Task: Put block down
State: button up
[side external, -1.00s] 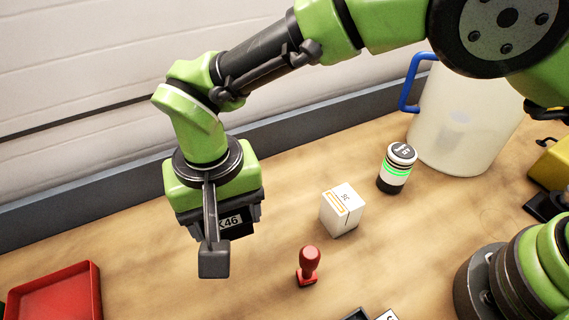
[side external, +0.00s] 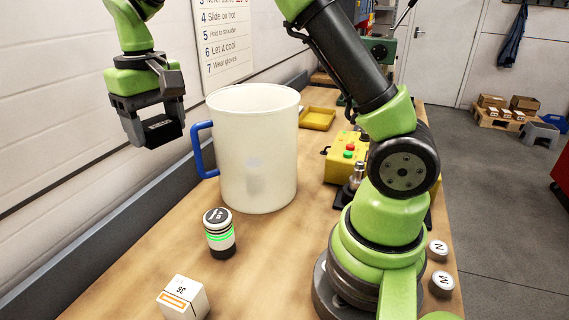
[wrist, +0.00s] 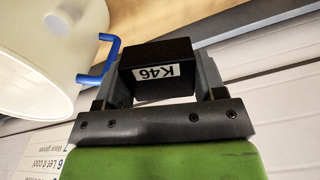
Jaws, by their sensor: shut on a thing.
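My gripper (side external: 150,112) is shut on a black block (side external: 163,131) and holds it up in the air, left of the large white mug in the side view. In the wrist view the block (wrist: 155,60) sits between the two jaws, with a white K46 label facing the camera. Nothing touches the block from below that I can see. The block appears apart from the mug.
A large translucent mug (side external: 262,120) with a blue handle stands on the wooden bench. A black-and-white canister (side external: 219,233) and a white box (side external: 184,299) stand in front. A yellow control box (side external: 346,152) and yellow tray (side external: 317,118) are beyond.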

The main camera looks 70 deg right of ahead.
jog(key=s+d+r, duration=0.4)
jog(key=d, duration=0.4)
jog(key=m, duration=3.3)
send_over(307, 163)
notch_tip(307, 163, down, 23)
jog(key=shift+f, duration=2.3)
jog(key=shift+f, duration=0.1)
